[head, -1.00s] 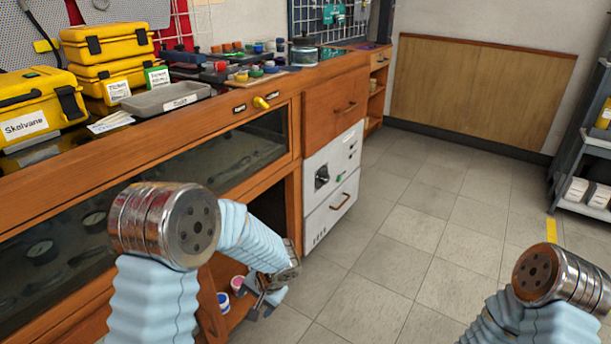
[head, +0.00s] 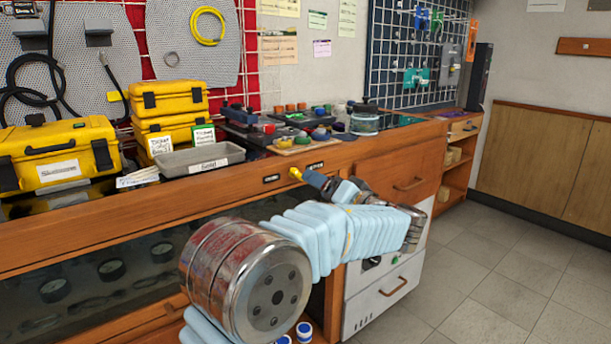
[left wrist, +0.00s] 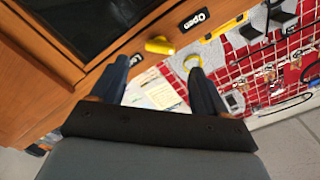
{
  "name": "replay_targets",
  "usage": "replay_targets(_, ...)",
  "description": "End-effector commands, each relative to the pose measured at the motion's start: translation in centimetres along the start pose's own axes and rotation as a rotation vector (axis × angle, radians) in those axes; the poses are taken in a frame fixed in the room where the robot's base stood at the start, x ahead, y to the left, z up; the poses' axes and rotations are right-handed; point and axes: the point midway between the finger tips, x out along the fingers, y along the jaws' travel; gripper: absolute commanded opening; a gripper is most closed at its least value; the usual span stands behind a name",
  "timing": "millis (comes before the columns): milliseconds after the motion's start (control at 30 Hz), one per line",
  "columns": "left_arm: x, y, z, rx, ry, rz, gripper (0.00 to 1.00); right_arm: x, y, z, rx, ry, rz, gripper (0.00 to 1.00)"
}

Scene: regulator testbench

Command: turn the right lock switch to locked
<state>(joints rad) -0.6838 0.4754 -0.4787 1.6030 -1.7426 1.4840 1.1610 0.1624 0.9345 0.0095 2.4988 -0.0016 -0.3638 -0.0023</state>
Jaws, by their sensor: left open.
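The yellow lock switch (head: 296,173) sits on the wooden front rail of the bench, between two small dark labels. In the left wrist view the yellow switch (left wrist: 160,46) lies between a label reading "Open" (left wrist: 195,20) and a partly hidden label starting with "L" (left wrist: 136,60). I cannot tell which label it is set to. My left gripper (head: 325,184) is close to the switch, just right of it in the head view. In the left wrist view its fingers (left wrist: 158,68) are spread and empty, with the switch just beyond the tips. My right gripper is out of view.
Yellow cases (head: 60,155) and a grey tray (head: 200,159) stand on the bench top, with a glass jar (head: 364,122) farther right. Below the rail is a glass-fronted compartment with gauges (head: 110,268). A white drawer unit (head: 385,290) stands below right. Floor at right is clear.

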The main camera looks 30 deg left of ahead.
Motion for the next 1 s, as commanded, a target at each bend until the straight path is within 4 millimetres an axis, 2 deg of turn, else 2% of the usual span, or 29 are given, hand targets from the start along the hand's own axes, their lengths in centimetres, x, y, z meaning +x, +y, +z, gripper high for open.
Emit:
replay_targets(100,2.9,-0.1,-0.1,0.001,-0.002,-0.003,0.74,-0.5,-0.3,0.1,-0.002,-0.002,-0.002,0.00)
replay_targets(300,6.2,-0.1,0.0,0.001,-0.001,-0.001,0.74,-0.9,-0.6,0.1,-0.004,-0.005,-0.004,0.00)
replay_targets(500,7.5,0.1,0.0,0.003,0.000,0.001,0.74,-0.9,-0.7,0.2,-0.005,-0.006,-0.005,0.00)
replay_targets(733,7.5,0.1,0.0,0.003,0.000,0.002,0.74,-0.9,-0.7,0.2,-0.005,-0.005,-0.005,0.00)
replay_targets(767,7.5,0.1,0.0,0.003,0.000,0.002,0.73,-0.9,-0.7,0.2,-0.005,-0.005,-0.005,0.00)
replay_targets(1000,7.5,0.1,0.0,0.002,0.000,0.002,0.36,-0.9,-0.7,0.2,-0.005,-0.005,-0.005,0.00)
